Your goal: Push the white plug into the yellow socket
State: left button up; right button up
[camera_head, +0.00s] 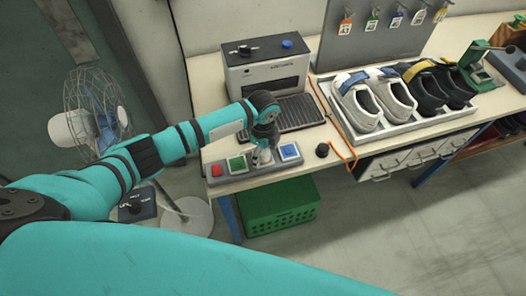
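The grey socket strip (255,172) lies along the front edge of the bench. A red socket (217,170), a green socket (237,163) and a blue socket (289,151) show on it. No yellow socket shows; my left gripper (263,154) covers the spot between green and blue. This gripper points down at the strip from above. A small pale piece shows at its fingertips, but I cannot tell whether it is the white plug, nor whether the fingers are closed on it. My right gripper is out of view.
A grey machine (268,66) with a dark ribbed plate stands behind the strip. A black knob (322,150) and an orange cord (345,153) are to the right. A tray (398,127) holds shoes. A green crate (281,218) stands below; a fan (92,112) stands left.

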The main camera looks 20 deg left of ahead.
pick_arm(q)
notch_tip(320, 180, up, 12)
jog(key=s+d+f+n+t+h, duration=0.1)
jog(key=s+d+f+n+h, duration=0.2)
jog(key=s, duration=0.4)
jog(key=s+d+f+n+t, duration=0.1)
jog(key=s+d+f+n, duration=0.15)
jog(key=s+n, duration=0.3)
jog(key=s+a+r+n+t+y, duration=0.1)
jog(key=s+a+n+t+y, duration=0.15)
jog(key=s+a+n, duration=0.95)
notch_tip(320, 180, down, 31)
jog(key=s+d+m+g+b, duration=0.1)
jog(key=s+m+g+b, duration=0.15)
jog(key=b, duration=0.35)
jog(key=s+a+f+b, duration=0.1)
jog(key=s+f+b, duration=0.1)
jog(key=s+f, duration=0.6)
jog(key=s+a+f+g+b, duration=0.1)
jog(key=s+a+f+b, duration=0.1)
jog(key=s+f, duration=0.6)
notch_tip(320, 180, down, 5)
jog(key=shift+s+r, duration=0.1)
jog(key=shift+s, duration=0.05)
jog(key=shift+y, duration=0.25)
